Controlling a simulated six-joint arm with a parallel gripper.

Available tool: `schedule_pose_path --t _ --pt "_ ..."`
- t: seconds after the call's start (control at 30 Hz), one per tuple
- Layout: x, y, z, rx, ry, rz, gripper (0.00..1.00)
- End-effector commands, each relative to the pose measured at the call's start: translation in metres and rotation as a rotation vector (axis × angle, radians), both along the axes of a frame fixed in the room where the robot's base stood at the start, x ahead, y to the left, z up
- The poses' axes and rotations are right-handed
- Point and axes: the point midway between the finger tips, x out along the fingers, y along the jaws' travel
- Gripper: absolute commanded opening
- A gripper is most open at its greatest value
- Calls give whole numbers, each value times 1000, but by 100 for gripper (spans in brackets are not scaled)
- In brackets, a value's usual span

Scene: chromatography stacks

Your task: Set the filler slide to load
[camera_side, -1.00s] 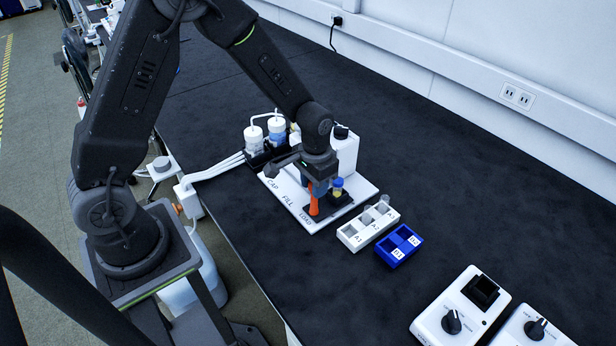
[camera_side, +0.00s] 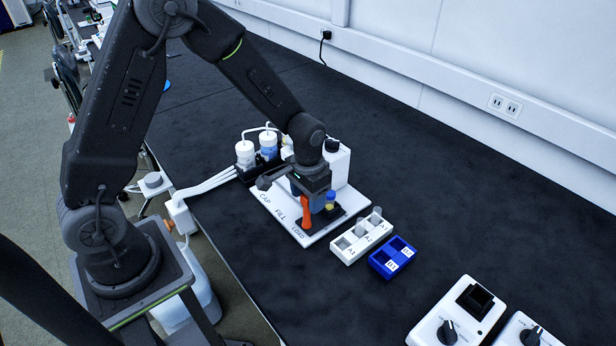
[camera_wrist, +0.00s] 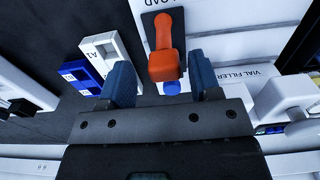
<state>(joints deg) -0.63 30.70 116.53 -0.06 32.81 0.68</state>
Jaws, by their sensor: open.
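The white vial filler base (camera_side: 267,212) carries the labels CAP, FILL and LOAD along its near edge. The slide's orange handle (camera_side: 306,213) stands beside the LOAD label, on a dark slide plate (camera_side: 325,223). A vial with a blue cap and yellow contents (camera_side: 330,202) stands on the slide just right of the handle. My gripper (camera_side: 309,194) is over the slide, pointing down. In the wrist view my gripper (camera_wrist: 160,72) is open, and the orange handle (camera_wrist: 163,64) appears between its blue fingers with gaps on both sides. The blue cap (camera_wrist: 171,88) shows partly behind the handle.
A white rack (camera_side: 350,252) with labelled wells and a blue rack (camera_side: 380,267) lie right of the filler. White-capped bottles (camera_side: 245,152) and a white housing (camera_side: 338,165) stand behind. Knobbed devices (camera_side: 455,318) sit front right. The dark bench is clear at back right.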

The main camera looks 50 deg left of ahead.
Motion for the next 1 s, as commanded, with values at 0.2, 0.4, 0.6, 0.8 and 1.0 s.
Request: schedule_pose_path --t 0.2,0.4,0.6,0.8,1.0 --pt "1 0 42 0 -8 0 57" --pt "1 0 87 0 -7 0 57" --pt "1 0 118 0 -5 0 57" --pt "0 0 131 -1 -2 0 57" --pt "0 0 131 -1 -1 0 57"
